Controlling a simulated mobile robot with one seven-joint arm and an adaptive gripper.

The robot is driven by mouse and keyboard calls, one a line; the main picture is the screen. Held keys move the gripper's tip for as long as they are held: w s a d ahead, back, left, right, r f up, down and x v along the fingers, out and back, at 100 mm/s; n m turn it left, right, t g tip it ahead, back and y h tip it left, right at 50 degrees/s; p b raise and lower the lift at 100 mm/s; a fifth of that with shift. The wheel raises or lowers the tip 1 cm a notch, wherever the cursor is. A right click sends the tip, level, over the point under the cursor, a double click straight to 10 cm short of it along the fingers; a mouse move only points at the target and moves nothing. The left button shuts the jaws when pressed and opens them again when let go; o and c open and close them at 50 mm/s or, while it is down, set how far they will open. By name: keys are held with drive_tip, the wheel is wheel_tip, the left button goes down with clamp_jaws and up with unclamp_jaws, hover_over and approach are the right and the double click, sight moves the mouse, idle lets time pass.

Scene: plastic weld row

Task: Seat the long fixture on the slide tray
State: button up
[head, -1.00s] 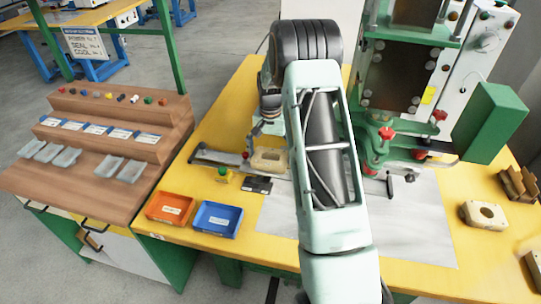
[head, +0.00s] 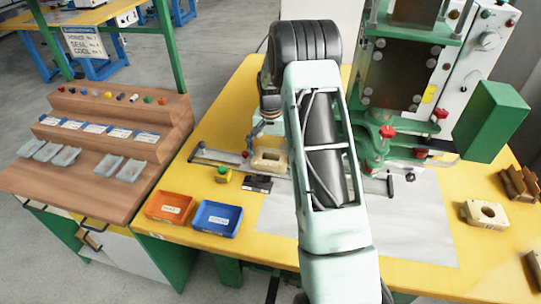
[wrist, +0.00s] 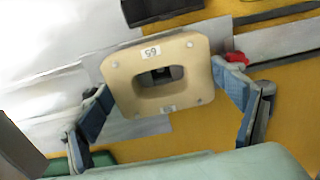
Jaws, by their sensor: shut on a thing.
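The long fixture is a beige block with rounded corners and an elongated hole, seen in the wrist view (wrist: 190,91). My gripper (wrist: 160,80) is shut on it, one blue-padded finger at each short end. A flat grey plate, which looks like the slide tray (wrist: 150,128), shows beneath and around the block. I cannot tell whether the block touches it. In the head view the fixture (head: 264,162) is at the rail left of the press, partly hidden by my arm. My fingers are hard to make out there.
The green press (head: 400,75) stands behind and right. An orange bin (head: 168,208) and blue bin (head: 217,219) stand front left. A round-holed beige block (head: 484,214) lies at right.

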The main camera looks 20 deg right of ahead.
drive_tip(key=shift+f, duration=0.25)
drive_tip(key=o, duration=1.2)
drive_tip(key=shift+o, duration=0.2)
drive_tip(key=shift+c, duration=1.2)
drive_tip(key=shift+r, duration=0.15)
